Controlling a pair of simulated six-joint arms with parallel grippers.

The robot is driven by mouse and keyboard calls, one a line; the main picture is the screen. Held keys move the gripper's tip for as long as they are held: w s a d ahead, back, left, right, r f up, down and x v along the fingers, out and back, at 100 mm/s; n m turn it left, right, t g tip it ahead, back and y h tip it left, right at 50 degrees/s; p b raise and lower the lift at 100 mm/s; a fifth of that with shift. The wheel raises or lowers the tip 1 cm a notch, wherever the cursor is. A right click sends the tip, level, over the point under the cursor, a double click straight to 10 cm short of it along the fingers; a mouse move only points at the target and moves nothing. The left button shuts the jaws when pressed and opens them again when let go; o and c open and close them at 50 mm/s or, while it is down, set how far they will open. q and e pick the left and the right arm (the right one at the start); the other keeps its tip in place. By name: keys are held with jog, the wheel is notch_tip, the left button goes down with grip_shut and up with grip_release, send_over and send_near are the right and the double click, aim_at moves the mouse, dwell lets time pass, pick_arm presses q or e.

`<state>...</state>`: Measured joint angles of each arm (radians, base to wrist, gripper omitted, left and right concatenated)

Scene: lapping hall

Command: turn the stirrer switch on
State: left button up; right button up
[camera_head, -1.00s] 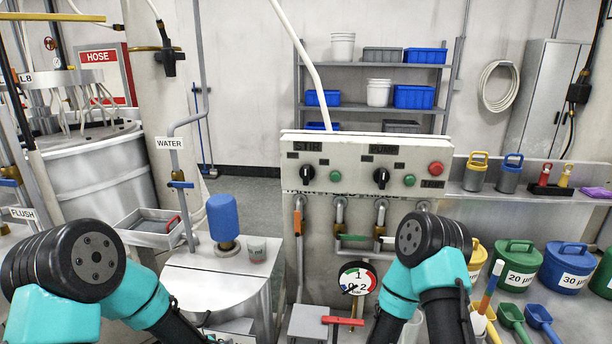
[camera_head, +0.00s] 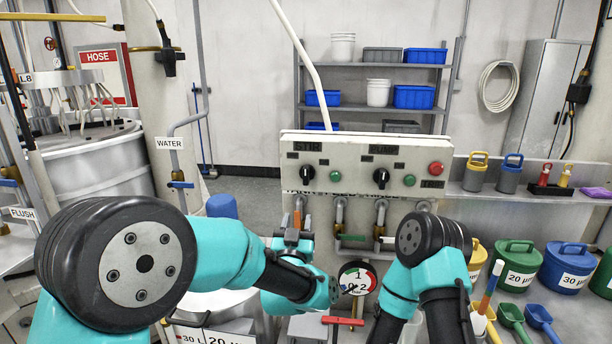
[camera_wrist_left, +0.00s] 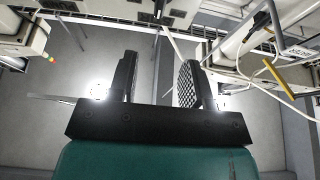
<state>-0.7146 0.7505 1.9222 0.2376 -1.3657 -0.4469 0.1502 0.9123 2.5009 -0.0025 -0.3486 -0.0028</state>
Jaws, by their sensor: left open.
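The stirrer switch (camera_head: 308,173) is a black rotary knob with a light pointer mark, on the left of the pale control panel (camera_head: 345,190) in the head view. A label reading like STIR is above it. My left gripper (camera_head: 292,217) is in front of the panel, below and slightly left of the knob and apart from it. In the left wrist view my left gripper (camera_wrist_left: 159,82) shows two spread fingers with nothing between them. I cannot pick out the knob in that view. My right arm shows at the lower right of the head view, but its gripper does not.
A second black knob (camera_head: 381,177), green buttons and a red button (camera_head: 436,168) share the panel. Pipes with valves and a gauge (camera_head: 357,279) are below it. My left arm hides much of the blue bottle (camera_head: 222,206). Lidded tubs (camera_head: 515,262) stand at right.

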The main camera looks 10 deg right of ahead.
aim_at(306, 177)
pick_arm(q)
jog(key=x, duration=1.7)
jog(key=shift+w+d, duration=0.1)
jog(key=shift+w, duration=0.1)
jog(key=shift+c, duration=0.3)
grip_shut()
